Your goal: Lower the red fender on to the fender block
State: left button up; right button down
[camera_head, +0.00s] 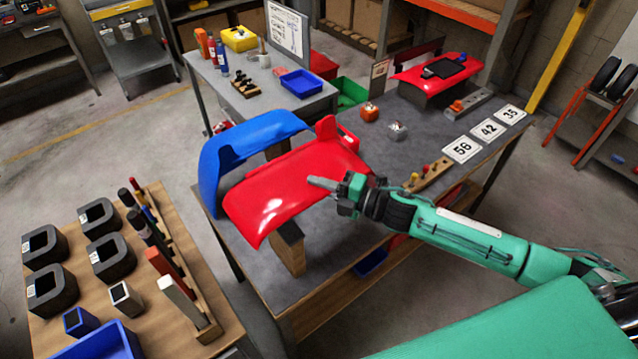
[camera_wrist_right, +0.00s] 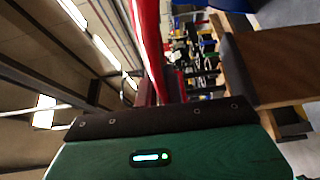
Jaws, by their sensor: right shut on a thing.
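The glossy red fender (camera_head: 285,190) is in the middle of the head view, over the near end of the grey-topped table. My right gripper (camera_head: 325,184) is shut on its right-hand edge. The fender block (camera_head: 290,252), wooden with a dark top, stands partly hidden under the fender. In the right wrist view, turned on its side, the fender (camera_wrist_right: 150,45) shows edge-on. The block (camera_wrist_right: 285,65) with its dark pad (camera_wrist_right: 236,78) is to its right, with a visible gap between them. My left gripper is out of view.
A blue fender (camera_head: 235,142) stands close behind the red one. Number cards (camera_head: 463,149), a peg rack (camera_head: 428,174) and another red panel (camera_head: 438,72) occupy the table's right side. A wooden bench (camera_head: 205,350) with several dark parts is at lower left.

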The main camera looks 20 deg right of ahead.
notch_tip(320, 180, down, 11)
jog(key=b, duration=0.8)
dwell(0.5)
jog(key=shift+r, duration=0.15)
jog(key=c, duration=1.5)
grip_release()
jog(key=shift+o, duration=0.2)
jog(key=shift+f, duration=0.25)
jog(key=shift+s, duration=0.15)
jog(key=shift+s+d, duration=0.25)
jog(key=shift+s, duration=0.4)
jog(key=shift+s, duration=0.1)
